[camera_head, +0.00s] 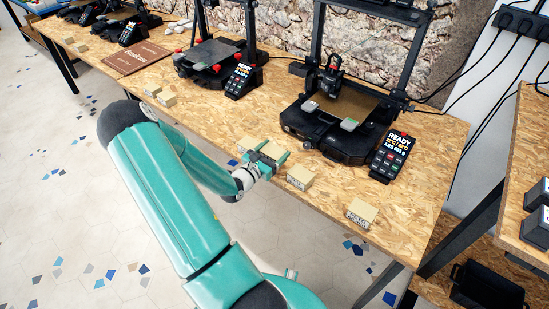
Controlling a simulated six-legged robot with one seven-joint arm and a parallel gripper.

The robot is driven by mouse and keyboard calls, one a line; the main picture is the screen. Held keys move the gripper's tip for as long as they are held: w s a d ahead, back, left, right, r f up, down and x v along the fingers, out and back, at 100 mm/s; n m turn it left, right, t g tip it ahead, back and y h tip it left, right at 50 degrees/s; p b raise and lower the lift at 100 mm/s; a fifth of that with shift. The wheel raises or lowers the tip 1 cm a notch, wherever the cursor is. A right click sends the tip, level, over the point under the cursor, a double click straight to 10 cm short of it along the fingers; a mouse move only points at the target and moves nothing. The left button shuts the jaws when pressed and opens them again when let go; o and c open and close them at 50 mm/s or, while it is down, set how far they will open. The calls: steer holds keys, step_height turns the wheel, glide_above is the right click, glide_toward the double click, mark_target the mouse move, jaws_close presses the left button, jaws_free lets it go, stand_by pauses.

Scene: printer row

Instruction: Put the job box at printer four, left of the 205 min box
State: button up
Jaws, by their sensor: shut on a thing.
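My gripper (267,158) is low over the front of the wooden table, before the rightmost printer (335,115). It is shut on a small tan box, the job box (271,149), mostly hidden by the fingers. Whether that box touches the tabletop cannot be told. A tan box with a dark printed label (299,177) sits just right of my gripper. Another labelled tan box (361,212) sits further right, near the front edge. The label numbers are too small to read surely, so I cannot tell which is the 205 min box.
A display showing READY (392,154) stands right of the rightmost printer. A second printer (215,60) stands to the left, with small tan boxes (160,95) before it. A brown flat item (136,58) lies further left. Bare tabletop (425,215) shows at right.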

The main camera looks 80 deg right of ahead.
mark_target(274, 157)
steer(key=shift+s+d+f, duration=0.15)
steer(key=shift+d+f, duration=0.05)
steer(key=shift+f, duration=1.6)
steer(key=shift+f, duration=0.15)
steer(key=o, duration=1)
steer(key=shift+o, duration=0.2)
steer(key=shift+r, duration=0.2)
steer(key=v, duration=1.2)
